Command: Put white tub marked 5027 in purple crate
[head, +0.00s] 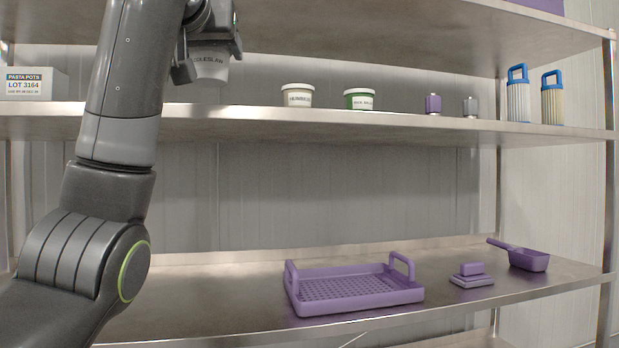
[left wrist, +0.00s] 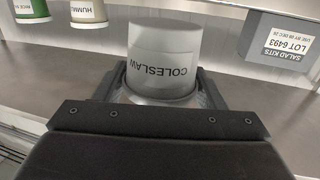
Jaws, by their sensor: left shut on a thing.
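My left gripper (head: 207,32) is shut on a white tub (head: 208,67) marked COLESLAW, held up in front of the upper shelf. The tub fills the middle of the left wrist view (left wrist: 163,62), its lettering upside down; no 5027 can be read on it. A low purple crate (head: 355,306) with a perforated floor and two end handles stands on the lower shelf, right of my left arm. It looks empty. My right gripper is not in view.
A purple edge (head: 540,4) shows at the top right.

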